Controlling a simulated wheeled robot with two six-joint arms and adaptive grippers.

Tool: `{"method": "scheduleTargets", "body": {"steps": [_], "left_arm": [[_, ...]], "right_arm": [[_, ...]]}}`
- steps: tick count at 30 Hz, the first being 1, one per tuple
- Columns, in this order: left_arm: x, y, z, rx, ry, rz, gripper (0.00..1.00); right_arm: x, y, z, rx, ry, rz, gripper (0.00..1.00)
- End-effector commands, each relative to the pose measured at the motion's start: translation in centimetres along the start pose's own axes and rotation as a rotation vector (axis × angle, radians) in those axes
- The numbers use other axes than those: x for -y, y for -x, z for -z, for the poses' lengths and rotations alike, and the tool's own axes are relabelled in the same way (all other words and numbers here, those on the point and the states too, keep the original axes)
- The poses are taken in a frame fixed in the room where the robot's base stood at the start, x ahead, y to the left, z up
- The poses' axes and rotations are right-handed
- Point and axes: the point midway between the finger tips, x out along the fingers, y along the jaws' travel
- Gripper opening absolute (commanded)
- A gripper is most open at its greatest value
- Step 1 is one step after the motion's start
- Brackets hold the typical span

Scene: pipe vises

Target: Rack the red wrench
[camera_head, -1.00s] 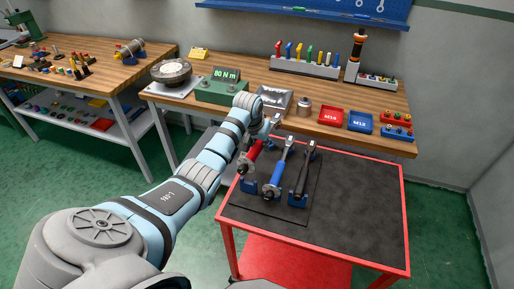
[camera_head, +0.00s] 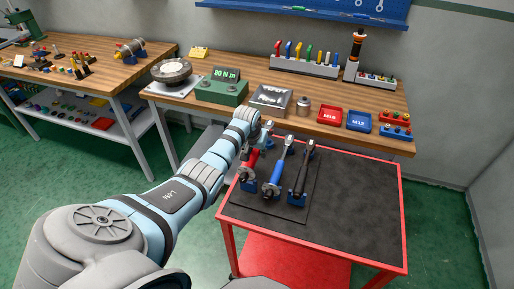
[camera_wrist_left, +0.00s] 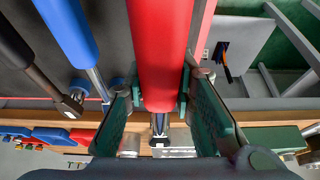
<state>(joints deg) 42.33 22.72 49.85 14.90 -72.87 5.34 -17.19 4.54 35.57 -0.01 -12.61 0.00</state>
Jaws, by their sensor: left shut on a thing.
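My left gripper (camera_head: 257,144) is shut on the red handle of the red wrench (camera_head: 248,164) at the left of the row on the cart. In the left wrist view the red handle (camera_wrist_left: 160,45) runs between the two fingers. The wrench's lower end is close to the leftmost blue holder (camera_head: 248,185); I cannot tell whether it rests in it. The wrench's upper end is partly hidden by the gripper. A blue wrench (camera_head: 277,174) and a black wrench (camera_head: 301,170) sit in blue holders to its right. My right gripper is not in view.
The red-framed cart (camera_head: 355,215) has a dark top, bare on the right side. Behind it the wooden bench (camera_head: 240,112) carries a green torque display (camera_head: 221,88), a red tray (camera_head: 329,115) and a blue tray (camera_head: 359,121). The blue wrench stands close beside my gripper.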

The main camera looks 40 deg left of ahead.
Motion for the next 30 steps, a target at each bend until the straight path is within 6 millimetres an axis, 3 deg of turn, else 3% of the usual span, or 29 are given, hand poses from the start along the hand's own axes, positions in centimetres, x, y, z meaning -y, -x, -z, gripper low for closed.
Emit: {"method": "scheduleTargets", "body": {"steps": [30], "left_arm": [[0.01, -0.12, -0.05, -0.003, 0.0, 0.0, 0.0]], "right_arm": [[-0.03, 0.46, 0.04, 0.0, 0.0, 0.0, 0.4]]}}
